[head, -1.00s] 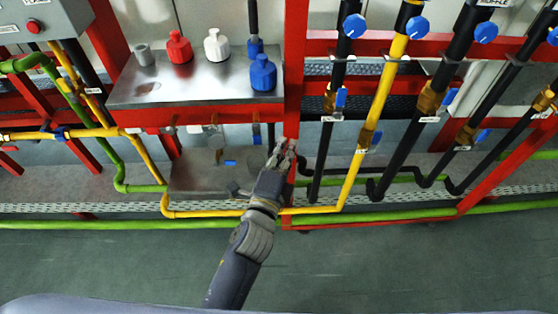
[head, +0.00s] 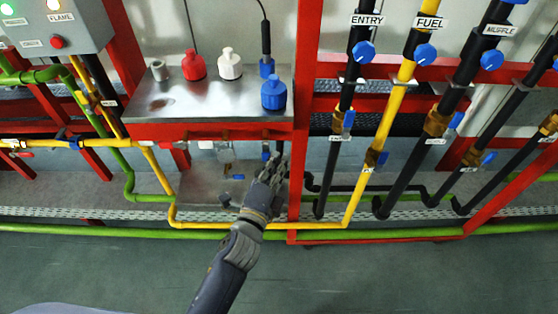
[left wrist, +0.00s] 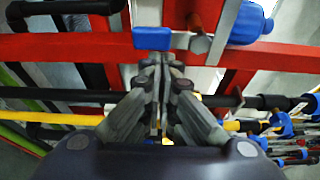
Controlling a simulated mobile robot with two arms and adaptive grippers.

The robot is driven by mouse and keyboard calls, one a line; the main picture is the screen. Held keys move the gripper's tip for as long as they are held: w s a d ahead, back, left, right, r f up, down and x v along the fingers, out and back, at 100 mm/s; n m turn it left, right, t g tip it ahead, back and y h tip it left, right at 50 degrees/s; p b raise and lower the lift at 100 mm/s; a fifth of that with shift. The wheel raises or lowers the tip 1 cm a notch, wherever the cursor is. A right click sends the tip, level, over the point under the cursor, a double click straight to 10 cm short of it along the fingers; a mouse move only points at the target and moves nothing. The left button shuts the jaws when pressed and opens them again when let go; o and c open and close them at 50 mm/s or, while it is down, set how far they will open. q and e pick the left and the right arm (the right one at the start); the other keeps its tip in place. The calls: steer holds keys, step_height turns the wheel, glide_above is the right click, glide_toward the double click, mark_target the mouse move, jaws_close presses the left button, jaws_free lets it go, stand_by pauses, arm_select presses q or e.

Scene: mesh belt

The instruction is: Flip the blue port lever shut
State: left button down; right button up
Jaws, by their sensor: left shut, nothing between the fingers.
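In the left wrist view a blue flat handle (left wrist: 152,38), which looks like the blue port lever, lies across the red rail just beyond my left gripper's fingertips. Beside it is a grey round fitting (left wrist: 199,44). I cannot tell whether the fingertips touch the handle. My left gripper (head: 271,164) is shut and empty, reaching up under the right end of the steel bench, below the blue bottle (head: 273,94). It also shows in the left wrist view (left wrist: 158,75). In the head view the gripper and bench edge largely hide the lever. My right gripper is out of view.
A red upright post (head: 301,120) stands close to the right of my left gripper. Red (head: 194,65) and white (head: 230,63) bottles stand on the bench (head: 213,107). Yellow (head: 362,165) and black pipes with blue valves rise at the right. The floor (head: 380,280) in front is clear.

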mark_target(264, 158)
arm_select(q)
steer(key=shift+a+f+m+p, duration=0.1)
steer(key=shift+a+m+p, duration=0.1)
steer(key=shift+m+p, duration=0.5)
steer(key=a+m+p, duration=0.1)
steer(key=m+p, duration=0.1)
steer(key=p, duration=0.1)
steer(key=a+m+g+y+p, duration=0.1)
steer(key=m+p, duration=0.1)
steer(key=p, duration=0.1)
steer(key=a+m+g+y+p, duration=0.1)
steer(key=m+p, duration=0.1)
steer(key=p, duration=0.1)
steer(key=shift+f, duration=0.1)
steer(key=shift+s+a+m+g+y+p, duration=0.1)
steer(key=shift+a+m+g+y+p, duration=0.25)
steer(key=shift+m+p, duration=0.35)
steer(key=shift+a+r+p, duration=0.2)
steer(key=shift+a+p, duration=0.35)
steer(key=shift+a, duration=0.05)
steer(key=shift+a+r+p, duration=0.2)
steer(key=shift+a+p, duration=0.3)
steer(key=shift+a, duration=0.1)
steer(key=shift+r, duration=0.15)
